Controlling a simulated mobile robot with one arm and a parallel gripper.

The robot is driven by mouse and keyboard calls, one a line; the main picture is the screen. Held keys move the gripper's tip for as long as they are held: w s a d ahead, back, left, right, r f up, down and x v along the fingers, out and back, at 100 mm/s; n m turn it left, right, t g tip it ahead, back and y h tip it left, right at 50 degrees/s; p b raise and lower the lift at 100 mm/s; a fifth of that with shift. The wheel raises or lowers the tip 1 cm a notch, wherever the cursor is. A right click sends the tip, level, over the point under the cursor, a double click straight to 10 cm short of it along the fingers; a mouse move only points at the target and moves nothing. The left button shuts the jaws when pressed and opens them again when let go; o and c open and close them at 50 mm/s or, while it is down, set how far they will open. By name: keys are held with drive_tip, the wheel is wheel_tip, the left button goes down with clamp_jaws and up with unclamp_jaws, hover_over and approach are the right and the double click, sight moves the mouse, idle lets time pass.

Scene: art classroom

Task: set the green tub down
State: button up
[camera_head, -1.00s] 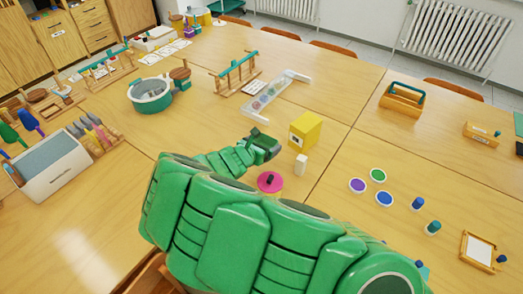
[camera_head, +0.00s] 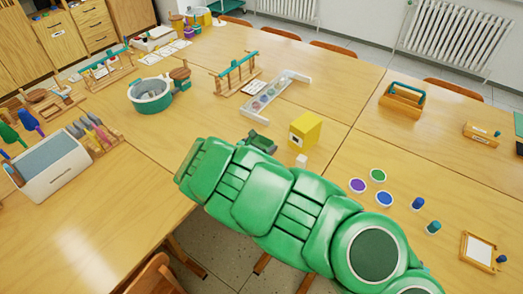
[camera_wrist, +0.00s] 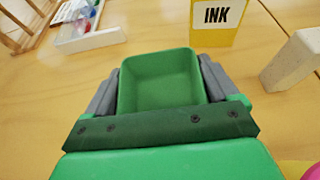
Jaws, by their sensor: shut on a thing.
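The green tub (camera_wrist: 160,95) is a small open square container, empty inside, seen from above in the wrist view. My gripper (camera_wrist: 160,68) is shut on it, with one grey finger against its left side and one against its right. In the head view my gripper (camera_head: 261,142) is over the middle of the table, just left of the yellow ink box (camera_head: 304,131). My arm hides most of the tub there. I cannot tell whether its base touches the table.
The ink box (camera_wrist: 218,18) stands just beyond the tub, and a pale block (camera_wrist: 292,60) is to its right. A clear-fronted rack (camera_head: 272,95) lies behind. Something pink (camera_wrist: 312,172) shows at the lower right corner. Bare tabletop is left of the tub.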

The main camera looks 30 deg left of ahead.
drive_tip(key=shift+w+a+f, duration=0.1)
drive_tip(key=shift+w+f, duration=0.05)
drive_tip(key=shift+f, duration=1.5)
drive_tip(key=shift+f, duration=0.1)
drive_tip(key=o, duration=0.8)
drive_tip(key=shift+o, duration=0.2)
drive_tip(key=shift+s+r, duration=0.2)
drive_tip(key=v, duration=1.1)
drive_tip(key=shift+s+r, duration=0.15)
drive_tip(key=shift+s, duration=0.15)
